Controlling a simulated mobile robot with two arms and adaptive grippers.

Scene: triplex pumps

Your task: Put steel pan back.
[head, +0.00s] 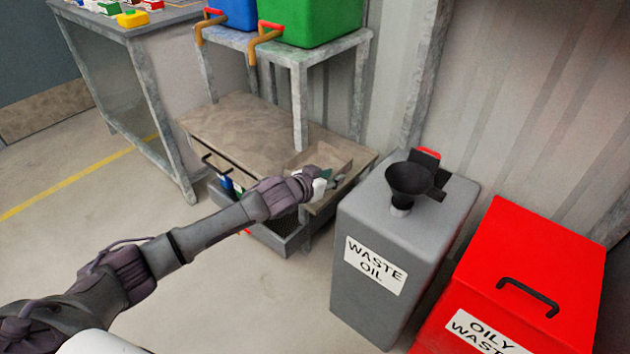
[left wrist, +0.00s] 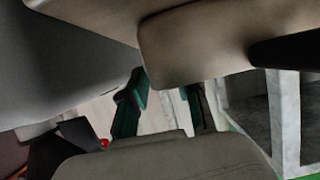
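A shallow, tan-grey pan (head: 325,157) lies at the right end of the low bench in the head view, and I take it to be the steel pan. My left gripper (head: 328,183) is at its near side, and I cannot tell whether they touch. In the left wrist view its two teal fingers (left wrist: 166,100) stand apart, with pale wall between them and nothing clearly held. Large out-of-focus surfaces cover much of that view, and I cannot identify the pan there. My right gripper is not in view.
The low bench (head: 225,118) has a grey tray (head: 283,238) beneath it. The grey waste oil can (head: 345,222) with a black funnel (head: 408,180) stands just right of the left gripper. A red oily waste bin (head: 535,255) is further right.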

